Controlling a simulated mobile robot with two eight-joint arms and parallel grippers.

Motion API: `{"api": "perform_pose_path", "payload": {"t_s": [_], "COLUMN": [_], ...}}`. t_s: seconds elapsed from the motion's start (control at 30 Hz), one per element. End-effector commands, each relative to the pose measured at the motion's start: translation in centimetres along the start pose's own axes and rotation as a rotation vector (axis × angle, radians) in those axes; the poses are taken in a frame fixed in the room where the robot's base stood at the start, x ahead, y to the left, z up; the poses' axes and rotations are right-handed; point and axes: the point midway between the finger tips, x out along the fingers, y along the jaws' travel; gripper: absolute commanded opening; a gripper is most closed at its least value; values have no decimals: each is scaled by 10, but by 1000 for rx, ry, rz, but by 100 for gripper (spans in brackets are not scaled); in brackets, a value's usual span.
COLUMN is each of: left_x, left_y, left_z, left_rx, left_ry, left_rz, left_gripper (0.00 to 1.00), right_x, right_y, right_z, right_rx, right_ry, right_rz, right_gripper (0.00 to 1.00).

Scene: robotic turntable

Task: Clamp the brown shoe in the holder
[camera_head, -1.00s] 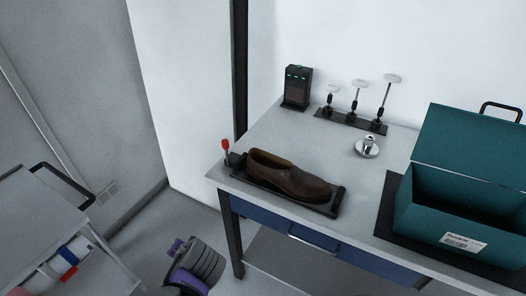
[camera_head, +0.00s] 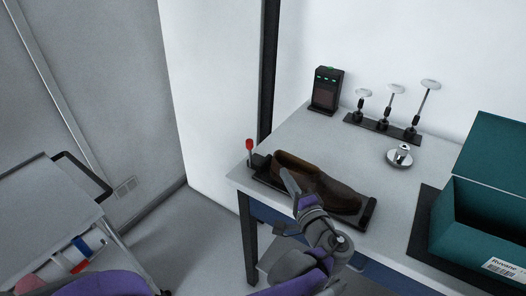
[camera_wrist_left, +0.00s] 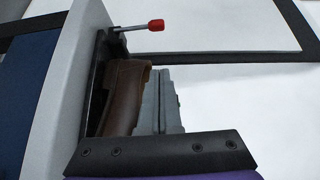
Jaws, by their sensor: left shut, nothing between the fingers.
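The brown shoe (camera_head: 332,190) lies in the black holder (camera_head: 368,213) at the table's near left corner, its heel end toward the left. The holder's lever with a red knob (camera_head: 249,146) stands upright at its left end. In the left wrist view, the red knob (camera_wrist_left: 155,25) and the shoe's brown heel part (camera_wrist_left: 126,95) show beside the fingers. My left gripper (camera_head: 288,180) is shut and empty, in front of the shoe's near side and hiding part of it. I cannot tell whether it touches the shoe. My right gripper is out of view.
A teal box (camera_head: 480,222) with an open lid stands on a dark mat at right. A small metal stand (camera_head: 400,157), a rack of several tools (camera_head: 382,129) and a black device (camera_head: 326,91) are behind the shoe. A grey cart (camera_head: 45,205) is at left.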

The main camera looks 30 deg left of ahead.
Motion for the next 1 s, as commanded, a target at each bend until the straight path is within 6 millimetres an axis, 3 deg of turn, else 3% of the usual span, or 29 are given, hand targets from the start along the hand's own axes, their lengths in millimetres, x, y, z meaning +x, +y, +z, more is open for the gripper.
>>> {"api": "perform_pose_path", "payload": {"t_s": [0.27,0.7,1.0], "left_x": [18,107,127], "left_y": [0,0,0], "left_z": [1,5,28], "left_rx": [0,1,-1], "left_ry": [-4,-5,-1], "left_rz": [1,1,2], "left_gripper": [0,0,0], "right_x": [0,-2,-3], "right_y": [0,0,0], "right_z": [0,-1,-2], "right_rx": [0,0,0], "right_ry": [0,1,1], "right_rz": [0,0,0], "right_gripper": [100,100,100]}}
